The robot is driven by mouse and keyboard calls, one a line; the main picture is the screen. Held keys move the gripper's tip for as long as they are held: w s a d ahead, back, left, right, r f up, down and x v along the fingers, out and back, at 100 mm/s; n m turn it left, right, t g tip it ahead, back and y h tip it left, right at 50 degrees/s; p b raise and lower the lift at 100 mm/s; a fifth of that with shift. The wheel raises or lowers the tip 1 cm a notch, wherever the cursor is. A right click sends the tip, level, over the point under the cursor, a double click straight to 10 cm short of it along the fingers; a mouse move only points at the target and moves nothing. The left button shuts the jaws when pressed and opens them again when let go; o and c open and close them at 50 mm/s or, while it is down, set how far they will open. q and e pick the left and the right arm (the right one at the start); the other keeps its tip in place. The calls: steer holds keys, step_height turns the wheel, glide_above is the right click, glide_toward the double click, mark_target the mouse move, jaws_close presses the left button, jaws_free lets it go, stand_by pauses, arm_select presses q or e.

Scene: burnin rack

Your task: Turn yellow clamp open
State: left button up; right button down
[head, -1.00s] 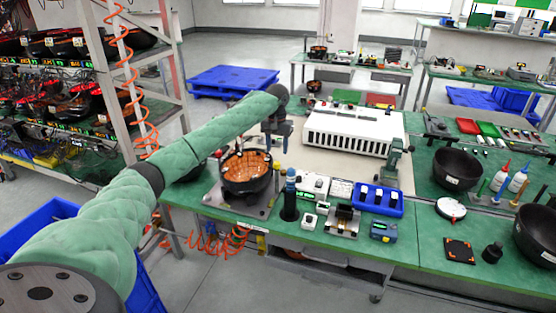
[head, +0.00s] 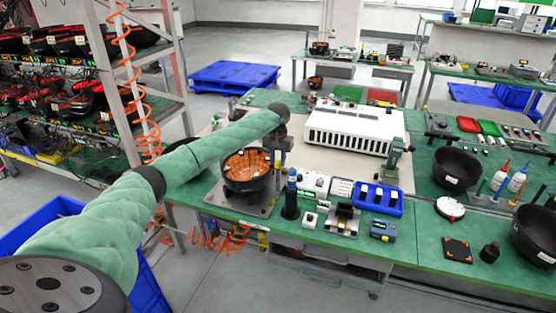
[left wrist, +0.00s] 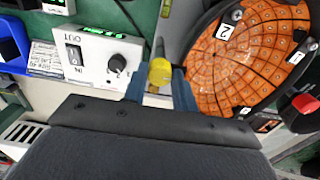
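The yellow clamp (left wrist: 160,71) shows in the left wrist view as a round yellow knob beside a black bowl lined with orange tiles (left wrist: 250,60). My left gripper (left wrist: 160,88) has its two blue fingers apart, one on each side of the knob. A gap seems to show between knob and fingers; contact is not clear. In the head view my left gripper (head: 278,160) hangs low at the right rim of the orange-lined bowl (head: 246,168), which sits on a grey plate. The clamp cannot be made out there. My right gripper is out of view.
A white control box with a knob (left wrist: 98,55) lies left of the clamp. A red knob (left wrist: 305,103) sits at the bowl's other side. In the head view, a dark cylinder (head: 291,197), a blue tray (head: 377,198) and a white ribbed unit (head: 352,128) stand nearby.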

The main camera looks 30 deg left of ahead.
arm_select(q)
steer(key=c, duration=0.4)
